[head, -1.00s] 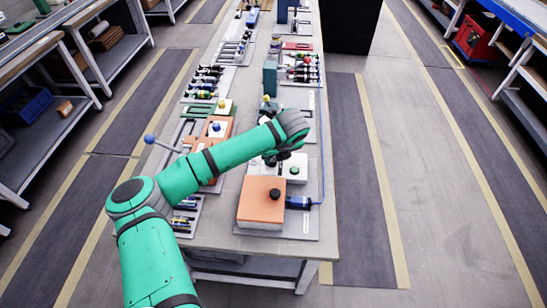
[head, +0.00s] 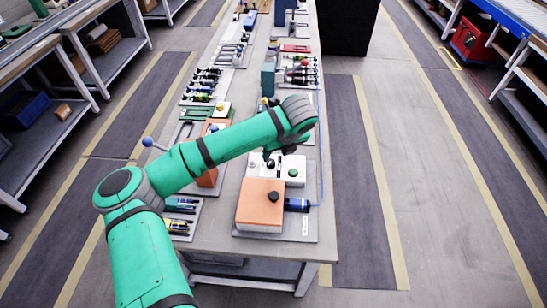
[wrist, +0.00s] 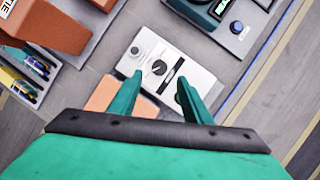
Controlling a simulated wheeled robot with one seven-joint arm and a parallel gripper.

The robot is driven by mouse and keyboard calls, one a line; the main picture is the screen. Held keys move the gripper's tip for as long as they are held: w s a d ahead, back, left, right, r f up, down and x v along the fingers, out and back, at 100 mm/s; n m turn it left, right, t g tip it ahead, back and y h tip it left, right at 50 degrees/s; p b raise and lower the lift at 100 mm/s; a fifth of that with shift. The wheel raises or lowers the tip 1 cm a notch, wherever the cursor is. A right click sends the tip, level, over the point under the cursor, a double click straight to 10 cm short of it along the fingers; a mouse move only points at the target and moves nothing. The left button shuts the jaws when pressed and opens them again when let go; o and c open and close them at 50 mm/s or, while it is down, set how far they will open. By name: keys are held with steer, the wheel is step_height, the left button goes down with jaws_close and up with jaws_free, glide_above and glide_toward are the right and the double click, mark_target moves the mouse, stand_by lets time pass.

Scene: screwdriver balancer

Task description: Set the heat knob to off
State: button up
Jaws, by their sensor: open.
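A white box (wrist: 172,66) lies below my gripper in the wrist view; it also shows in the head view (head: 288,163). On its top is a round black knob (wrist: 158,68) with a pale pointer mark, which I take as the heat knob. Its label and exact setting are too small to read. A dark strip (wrist: 173,74) and a grey round part (wrist: 135,50) sit on the same face. My gripper (wrist: 158,93) is open and empty, its two green fingers above the box on either side of the knob's line, apart from the knob.
An orange box (head: 263,205) with a black knob and a blue cylinder (head: 297,204) stands at the near bench end. A dark device with a blue button (wrist: 236,27) is beyond the white box. Several tools (head: 203,83) crowd the bench; the aisle at right is clear.

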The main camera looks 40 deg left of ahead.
steer(key=v, duration=0.3)
steer(key=shift+d+r, duration=0.1)
steer(key=shift+r, duration=0.15)
steer(key=shift+d, duration=0.1)
